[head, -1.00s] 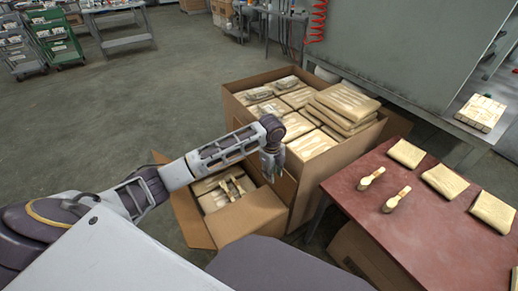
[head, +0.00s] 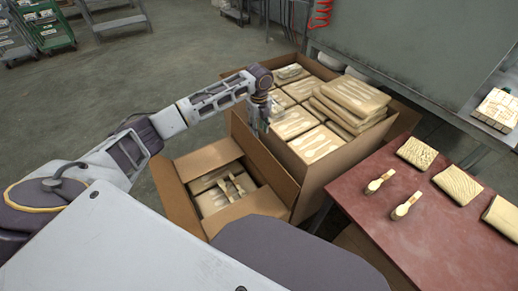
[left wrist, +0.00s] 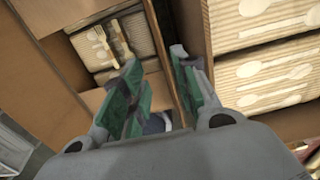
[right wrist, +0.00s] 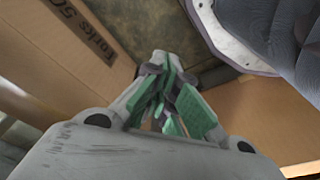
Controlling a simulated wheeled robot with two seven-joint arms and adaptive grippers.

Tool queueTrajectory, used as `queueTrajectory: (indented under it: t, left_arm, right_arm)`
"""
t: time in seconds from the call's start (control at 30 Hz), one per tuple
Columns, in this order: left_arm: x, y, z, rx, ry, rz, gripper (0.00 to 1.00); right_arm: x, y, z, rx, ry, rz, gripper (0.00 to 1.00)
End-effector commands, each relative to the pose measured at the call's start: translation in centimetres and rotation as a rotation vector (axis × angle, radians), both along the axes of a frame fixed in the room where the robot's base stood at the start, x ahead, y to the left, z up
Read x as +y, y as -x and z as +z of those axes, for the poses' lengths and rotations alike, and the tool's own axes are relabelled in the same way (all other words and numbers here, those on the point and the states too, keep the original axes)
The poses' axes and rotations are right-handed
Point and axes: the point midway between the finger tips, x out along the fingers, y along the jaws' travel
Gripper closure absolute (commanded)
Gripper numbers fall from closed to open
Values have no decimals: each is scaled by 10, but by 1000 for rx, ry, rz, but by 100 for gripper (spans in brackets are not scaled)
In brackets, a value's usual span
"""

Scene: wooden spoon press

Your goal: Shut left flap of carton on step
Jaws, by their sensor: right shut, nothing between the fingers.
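The small carton (head: 262,207) stands low at the left of a bigger carton, with wrapped packs and wooden cutlery showing inside. Its left flap (head: 174,200) stands open, tilted outward. Its far flap (head: 207,157) and near flap partly frame the opening. My left gripper (head: 262,128) is above the big carton's left edge, beyond the small carton's opening and not touching the left flap. In the left wrist view the left gripper (left wrist: 156,82) is open and empty, with the small carton's packs below. My right gripper (right wrist: 165,68) is shut and empty near cardboard; the head view does not show it.
The big carton (head: 330,175) holds stacked packs close to my left gripper. A printed cardboard wall (right wrist: 65,40) is beside my right gripper.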

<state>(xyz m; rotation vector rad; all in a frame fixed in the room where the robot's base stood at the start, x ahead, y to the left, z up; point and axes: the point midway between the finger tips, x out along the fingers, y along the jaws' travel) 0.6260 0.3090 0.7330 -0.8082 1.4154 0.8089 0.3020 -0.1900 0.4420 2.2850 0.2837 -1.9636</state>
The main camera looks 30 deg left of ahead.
Motion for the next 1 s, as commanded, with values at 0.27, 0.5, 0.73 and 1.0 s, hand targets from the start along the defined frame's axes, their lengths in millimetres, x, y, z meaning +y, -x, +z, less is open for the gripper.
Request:
queueTrajectory:
  t: [0.27, 0.5, 0.73, 1.0]
  left_arm:
    - [0, 0, -2, 0, 0, 1, 70]
    - [0, 1, -16, 2, 0, 1, 70]
    - [0, 1, -41, 2, 0, 1, 70]
    - [0, 1, -78, 2, -1, 2, 70]
  right_arm:
    - [0, 0, 1, 0, 0, 0, 100]
    - [1, 0, 9, 2, -2, 3, 100]
    - [3, -2, 22, 5, -5, 5, 100]
    - [7, -1, 31, -12, -19, 5, 100]
